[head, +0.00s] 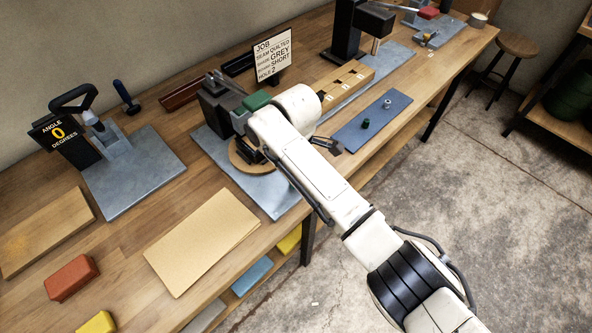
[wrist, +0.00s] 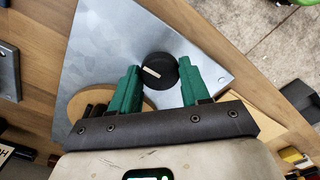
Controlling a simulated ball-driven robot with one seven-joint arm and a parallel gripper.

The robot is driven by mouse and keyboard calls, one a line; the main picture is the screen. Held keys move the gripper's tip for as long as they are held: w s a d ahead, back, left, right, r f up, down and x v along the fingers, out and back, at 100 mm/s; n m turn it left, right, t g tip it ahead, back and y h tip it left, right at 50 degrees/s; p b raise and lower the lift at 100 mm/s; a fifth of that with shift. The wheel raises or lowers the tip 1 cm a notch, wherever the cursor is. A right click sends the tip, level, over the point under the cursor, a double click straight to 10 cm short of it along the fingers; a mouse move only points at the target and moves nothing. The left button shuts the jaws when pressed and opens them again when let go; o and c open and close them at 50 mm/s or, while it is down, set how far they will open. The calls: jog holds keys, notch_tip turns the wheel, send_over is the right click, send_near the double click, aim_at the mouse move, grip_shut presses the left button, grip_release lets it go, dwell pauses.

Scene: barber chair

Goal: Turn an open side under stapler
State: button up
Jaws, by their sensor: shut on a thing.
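My gripper (wrist: 160,76) has green fingers, one on each side of a round black knob (wrist: 158,72) with a pale bar on top. It is shut on this knob, above a grey metal plate (wrist: 100,45). A round wooden disc (wrist: 76,104) with dark parts on it lies left of the fingers. In the head view the disc (head: 236,158) sits on the plate (head: 270,203), beside a dark machine (head: 213,108) that looks like the stapler. My arm hides the knob and fingertips there. A green block (head: 257,101) shows beside the machine; I cannot tell what it belongs to.
A job sign (head: 272,57) stands behind the plate. An angle display (head: 58,133) reading 0 degrees stands at left. A tan sheet (head: 202,240), a red block (head: 72,277) and a blue mat (head: 372,120) lie on the bench. Concrete floor (head: 480,200) is open at right.

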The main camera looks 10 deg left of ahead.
jog(key=shift+r, duration=0.1)
jog(key=o, duration=1)
jog(key=shift+o, duration=0.2)
notch_tip(320, 180, up, 11)
jog(key=b, duration=0.1)
jog(key=s+d+f+m+y, duration=0.3)
jog(key=s+d+f+m, duration=0.6)
jog(key=s+d+f, duration=0.5)
jog(key=s+d+f+m+t+h, duration=0.1)
jog(key=s+d+f+m+h, duration=0.2)
jog(key=s+d+m, duration=0.8)
jog(key=s+d, duration=0.8)
jog(key=s, duration=0.2)
jog(key=shift+d, duration=0.2)
